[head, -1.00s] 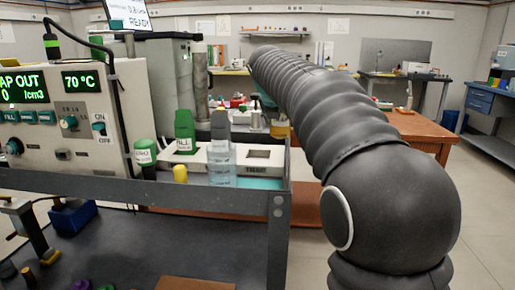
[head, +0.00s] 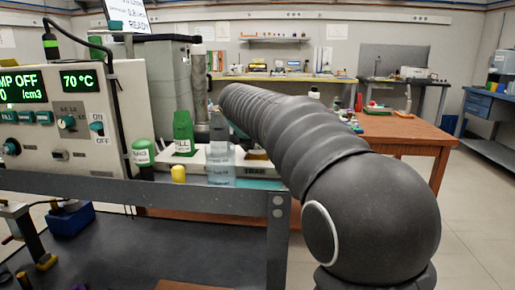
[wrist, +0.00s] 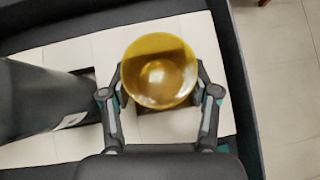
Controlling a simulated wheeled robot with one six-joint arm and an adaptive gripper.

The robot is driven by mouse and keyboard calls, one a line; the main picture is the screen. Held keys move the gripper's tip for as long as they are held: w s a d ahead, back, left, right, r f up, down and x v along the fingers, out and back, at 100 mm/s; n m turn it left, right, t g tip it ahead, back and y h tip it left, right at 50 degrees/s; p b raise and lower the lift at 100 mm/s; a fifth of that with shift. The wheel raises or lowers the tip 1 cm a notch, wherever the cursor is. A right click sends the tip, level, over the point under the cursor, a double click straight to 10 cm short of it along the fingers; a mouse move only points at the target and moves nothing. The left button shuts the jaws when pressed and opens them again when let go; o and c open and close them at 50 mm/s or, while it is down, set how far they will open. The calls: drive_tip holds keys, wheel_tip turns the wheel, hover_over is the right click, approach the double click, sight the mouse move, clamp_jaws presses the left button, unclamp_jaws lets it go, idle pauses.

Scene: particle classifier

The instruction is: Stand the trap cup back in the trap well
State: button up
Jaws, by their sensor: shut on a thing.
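The trap cup (wrist: 160,70) is a round amber cup. In the wrist view my gripper (wrist: 160,88) is shut on it, one finger on each side. The cup is over the white block (wrist: 200,42), and a dark edge of the trap well (wrist: 148,112) shows just below its rim; the rest of the well is hidden. I cannot tell whether the cup's base is inside the well. In the head view a bit of amber (head: 257,155) shows above the block's TRAP label (head: 262,171), and my arm hides the gripper.
A grey-topped bottle (head: 219,135) stands left of the cup; a large dark body (wrist: 38,98) is close on the left in the wrist view. A green bottle (head: 183,135), yellow cap (head: 178,173) and green-capped vial (head: 144,153) are further left. The grey shelf edge (head: 180,195) runs in front.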

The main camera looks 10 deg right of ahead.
drive_tip(key=shift+f, duration=0.1)
drive_tip(key=o, duration=1.2)
drive_tip(key=shift+s+a+r, duration=0.1)
drive_tip(key=shift+r, duration=0.2)
drive_tip(key=p+v, duration=0.1)
drive_tip(key=v, duration=1)
drive_tip(key=shift+s+a+r, duration=0.1)
drive_tip(key=shift+s+r, duration=0.05)
drive_tip(key=shift+s, duration=0.1)
